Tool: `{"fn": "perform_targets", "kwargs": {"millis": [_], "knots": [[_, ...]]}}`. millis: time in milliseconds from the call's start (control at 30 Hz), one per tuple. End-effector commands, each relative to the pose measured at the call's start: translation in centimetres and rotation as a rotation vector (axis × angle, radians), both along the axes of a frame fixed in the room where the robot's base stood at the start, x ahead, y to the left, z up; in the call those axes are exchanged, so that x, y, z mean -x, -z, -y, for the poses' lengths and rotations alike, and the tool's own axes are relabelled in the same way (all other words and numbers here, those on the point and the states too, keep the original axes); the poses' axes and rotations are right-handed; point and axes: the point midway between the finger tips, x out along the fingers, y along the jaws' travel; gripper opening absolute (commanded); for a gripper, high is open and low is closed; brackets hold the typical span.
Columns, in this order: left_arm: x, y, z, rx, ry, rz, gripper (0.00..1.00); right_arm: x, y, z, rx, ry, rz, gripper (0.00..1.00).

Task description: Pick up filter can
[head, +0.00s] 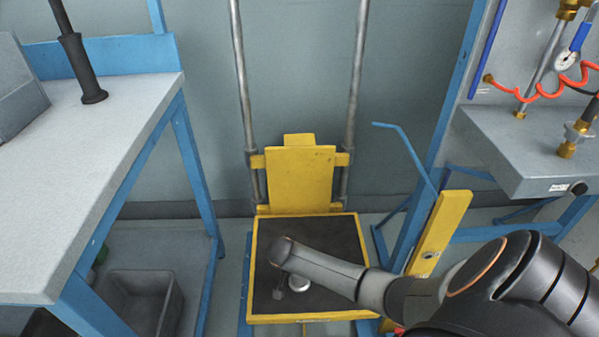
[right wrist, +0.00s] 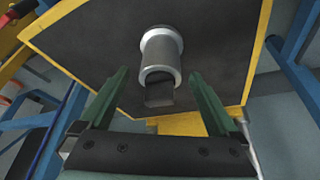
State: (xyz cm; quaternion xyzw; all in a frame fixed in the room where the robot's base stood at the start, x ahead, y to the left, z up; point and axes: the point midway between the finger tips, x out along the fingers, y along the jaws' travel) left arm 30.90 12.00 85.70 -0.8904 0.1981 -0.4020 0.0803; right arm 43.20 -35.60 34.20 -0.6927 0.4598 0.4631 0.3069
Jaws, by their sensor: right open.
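The filter can is a short pale grey-white cylinder (head: 299,284) on the dark mat of the yellow-framed lift platform (head: 340,318). In the right wrist view the can (right wrist: 160,52) has a wider light rim at its far end, and a dark patch shows just below its near end. My right gripper (right wrist: 158,76) is open, with its two green fingers spread on either side of the can's near end. I see no contact between the fingers and the can. In the head view my right arm hides most of that gripper. My left gripper is not in view.
A grey-topped blue bench (head: 130,105) stands at the left, with a grey bin (head: 145,300) beneath it. A second bench (head: 520,150) with red coiled hose is at the right. A yellow post (head: 440,235) stands beside the platform. The mat around the can looks clear.

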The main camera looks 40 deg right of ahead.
Motion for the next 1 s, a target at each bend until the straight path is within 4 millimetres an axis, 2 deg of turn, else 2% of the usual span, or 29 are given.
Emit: {"fn": "perform_targets", "kwargs": {"millis": [33, 133, 400, 1000], "knots": [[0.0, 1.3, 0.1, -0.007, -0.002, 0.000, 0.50, -0.2, 1.3, 0.3, 0.002, 0.000, 0.001, 0.96], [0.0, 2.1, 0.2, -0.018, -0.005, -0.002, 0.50, -0.3, 2.2, 0.8, 0.001, 0.000, 0.000, 0.96], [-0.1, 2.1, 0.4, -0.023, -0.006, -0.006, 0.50, -0.4, 2.3, 0.9, 0.000, -0.001, 0.002, 0.96], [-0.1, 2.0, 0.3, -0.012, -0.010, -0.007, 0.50, -0.4, 2.3, 0.8, 0.000, -0.001, 0.000, 0.30]]}}
